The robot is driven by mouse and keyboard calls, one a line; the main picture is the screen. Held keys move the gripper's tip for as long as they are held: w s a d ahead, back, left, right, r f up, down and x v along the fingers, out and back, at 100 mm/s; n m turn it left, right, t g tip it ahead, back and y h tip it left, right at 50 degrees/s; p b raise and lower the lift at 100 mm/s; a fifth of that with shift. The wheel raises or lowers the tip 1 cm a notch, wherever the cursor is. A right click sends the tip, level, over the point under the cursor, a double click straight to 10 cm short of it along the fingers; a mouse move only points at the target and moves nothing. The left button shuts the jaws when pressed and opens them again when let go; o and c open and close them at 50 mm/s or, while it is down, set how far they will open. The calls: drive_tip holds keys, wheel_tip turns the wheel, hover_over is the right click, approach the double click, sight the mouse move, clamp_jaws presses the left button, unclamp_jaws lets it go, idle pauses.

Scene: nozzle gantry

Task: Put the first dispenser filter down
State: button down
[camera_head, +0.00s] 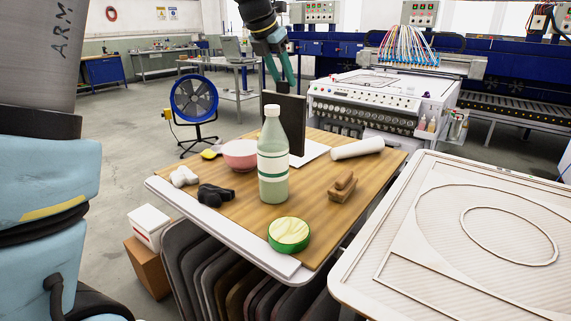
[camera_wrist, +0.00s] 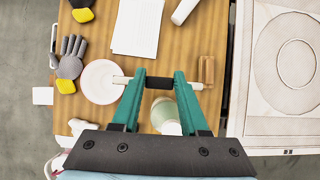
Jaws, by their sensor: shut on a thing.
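The filter appears as a dark upright flat panel (camera_head: 292,118) in the head view, behind the bottle, its lower left part hidden. My gripper (camera_head: 281,82) is shut on its top, reaching down from above. In the wrist view my gripper (camera_wrist: 158,82) has its two teal fingers on either side of a short black bar (camera_wrist: 159,82), seemingly the filter's top edge. The wooden tabletop (camera_head: 235,205) lies beneath. I cannot tell whether the filter's lower edge touches it.
A tall green-white bottle (camera_head: 272,170) stands in front of the filter. Around it are a pink bowl (camera_head: 240,155), white sheet (camera_head: 312,152), white roll (camera_head: 357,149), wooden block (camera_head: 342,187), black object (camera_head: 215,195) and round green tin (camera_head: 289,234). A white printing platen (camera_head: 450,270) is at right.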

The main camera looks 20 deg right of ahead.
sight(282, 111)
wheel_tip(282, 111, down, 10)
drive_tip(key=shift+r+p, duration=0.15)
drive_tip(key=shift+p, duration=0.35)
drive_tip(key=shift+c, duration=2.1)
unclamp_jaws()
